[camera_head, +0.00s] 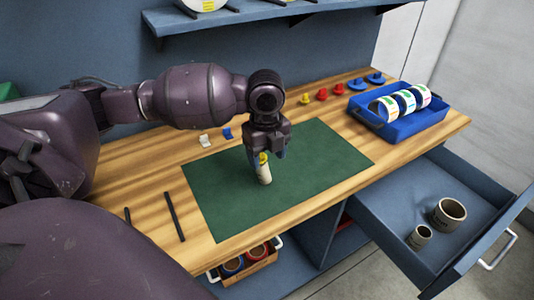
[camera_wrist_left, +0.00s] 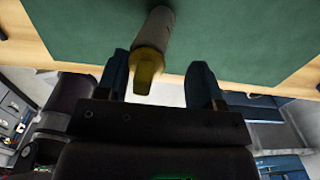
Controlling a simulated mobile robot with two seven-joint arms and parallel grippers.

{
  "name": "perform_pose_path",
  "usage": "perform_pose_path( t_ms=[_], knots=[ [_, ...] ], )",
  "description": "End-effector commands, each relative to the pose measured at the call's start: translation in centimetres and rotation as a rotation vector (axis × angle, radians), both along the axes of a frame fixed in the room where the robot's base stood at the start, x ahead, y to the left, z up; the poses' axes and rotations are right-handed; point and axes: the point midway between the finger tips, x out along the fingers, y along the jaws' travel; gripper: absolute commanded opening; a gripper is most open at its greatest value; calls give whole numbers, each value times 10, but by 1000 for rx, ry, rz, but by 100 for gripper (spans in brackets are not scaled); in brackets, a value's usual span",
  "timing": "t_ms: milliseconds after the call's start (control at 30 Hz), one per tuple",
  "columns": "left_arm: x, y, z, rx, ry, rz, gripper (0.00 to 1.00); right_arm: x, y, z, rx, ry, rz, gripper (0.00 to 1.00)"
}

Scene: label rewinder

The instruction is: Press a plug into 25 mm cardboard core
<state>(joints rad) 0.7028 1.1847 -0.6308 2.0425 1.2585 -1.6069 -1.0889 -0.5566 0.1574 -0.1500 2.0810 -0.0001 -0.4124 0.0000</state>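A narrow tan cardboard core (camera_head: 265,176) stands on the green mat (camera_head: 312,179). A yellow plug (camera_head: 263,158) is at its upper end; how deep it sits in the core cannot be told. My left gripper (camera_head: 267,155) is right above the core, pointing down, with its fingers around the plug. In the left wrist view the plug (camera_wrist_left: 148,66) shows between the two blue fingertips (camera_wrist_left: 160,75), with a clear gap on the right and a smaller one on the left. The core (camera_wrist_left: 159,28) extends beyond the plug. My right gripper is out of view.
Yellow (camera_head: 305,100), red (camera_head: 323,94) and blue plugs (camera_head: 357,84) line the back of the wooden bench. A blue bin (camera_head: 404,127) holds label rolls. An open drawer (camera_head: 385,203) at right holds wide (camera_head: 448,213) and small (camera_head: 419,237) cores. Black rods (camera_head: 174,216) lie left of the mat.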

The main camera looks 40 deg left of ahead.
Motion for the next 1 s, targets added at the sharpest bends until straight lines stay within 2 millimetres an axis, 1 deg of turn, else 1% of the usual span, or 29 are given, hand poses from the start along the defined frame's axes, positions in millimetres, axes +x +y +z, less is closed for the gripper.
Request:
perform_pose_path(
  t_ms=[300,400,500,600,700,1000],
  knots=[
    [-1,0,65,1,-16,-2,60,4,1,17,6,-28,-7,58],
    [-2,0,82,2,-19,-1,60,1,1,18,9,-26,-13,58],
    [-2,0,95,2,-19,-1,60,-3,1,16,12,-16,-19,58],
    [-3,0,103,2,-19,-1,60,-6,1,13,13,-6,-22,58],
    [-3,0,107,1,-18,-1,60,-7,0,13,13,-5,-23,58],
    [-3,0,108,1,-18,-1,60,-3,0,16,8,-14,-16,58]
  ],
)
